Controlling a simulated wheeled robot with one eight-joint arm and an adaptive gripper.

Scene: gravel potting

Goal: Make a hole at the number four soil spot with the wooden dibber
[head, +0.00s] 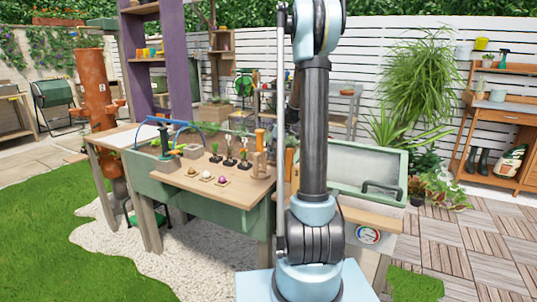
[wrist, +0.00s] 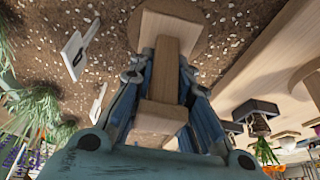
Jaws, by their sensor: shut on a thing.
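In the wrist view my gripper (wrist: 168,62) is shut on the wooden dibber (wrist: 165,75), a pale wooden piece with a wider part at the top and a blocky end near my palm. Dark soil (wrist: 225,35) with white specks lies beyond it. I cannot tell whether the dibber touches the soil, as its tip is not clear. White markers (wrist: 79,48) stand in the soil at left, with another lower down (wrist: 97,103); no number is readable, so I cannot tell which spot is four. My gripper does not show in the head view.
A wooden worktop (head: 222,188) carries several small potted plants (head: 229,155), bulbs on small squares (head: 206,176) and a wooden block (head: 259,164). A blue hoop (head: 190,124) stands at its left. Leafy plants (wrist: 35,105) edge the wrist view's left side; a wooden board (wrist: 262,55) borders the right.

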